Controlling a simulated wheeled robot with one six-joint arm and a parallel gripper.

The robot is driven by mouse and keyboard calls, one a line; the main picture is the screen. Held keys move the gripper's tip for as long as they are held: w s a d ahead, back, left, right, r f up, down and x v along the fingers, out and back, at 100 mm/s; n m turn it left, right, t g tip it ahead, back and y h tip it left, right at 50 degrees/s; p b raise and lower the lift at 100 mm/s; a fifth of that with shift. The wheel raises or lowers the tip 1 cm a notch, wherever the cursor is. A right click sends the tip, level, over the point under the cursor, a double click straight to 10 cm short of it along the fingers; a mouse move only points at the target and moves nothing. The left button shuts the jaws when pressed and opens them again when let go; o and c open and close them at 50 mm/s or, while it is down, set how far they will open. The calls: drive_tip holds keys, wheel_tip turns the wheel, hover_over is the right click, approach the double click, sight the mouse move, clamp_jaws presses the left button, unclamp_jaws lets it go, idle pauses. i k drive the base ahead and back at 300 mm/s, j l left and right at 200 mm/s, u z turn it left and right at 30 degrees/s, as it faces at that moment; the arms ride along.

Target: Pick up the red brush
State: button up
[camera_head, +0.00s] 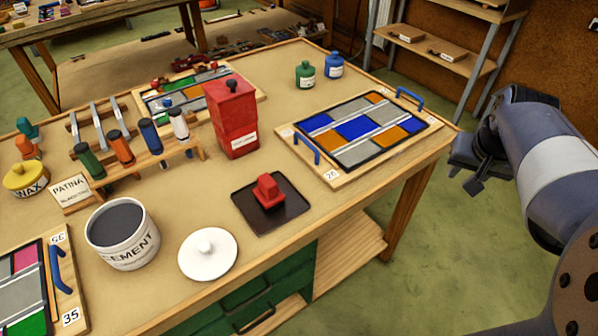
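A small red block with a raised grip (267,190), which looks like the red brush, sits on a dark square tray (247,212) near the front edge of the workbench. Its bristles cannot be made out. My gripper (467,174) hangs over the floor beyond the bench's right edge, well apart from the red brush. It is seen from the side, and its fingers are too dark and small to tell whether they are open. Nothing shows in it.
A tall red canister (231,121) stands behind the tray. A leaded panel (366,128) with blue handles lies between the tray and my gripper. A white lid (208,254), cement pot (122,236) and tool rack (134,154) stand to the left. Bare bench surrounds the tray.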

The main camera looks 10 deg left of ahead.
sight(268, 196)
drive_tip(key=i+u, duration=0.1)
drive_tip(key=u, duration=0.25)
drive_tip(key=l+u, duration=0.15)
drive_tip(key=u, duration=0.2)
drive_tip(key=i+l+u, duration=0.15)
drive_tip(key=u, duration=1.05)
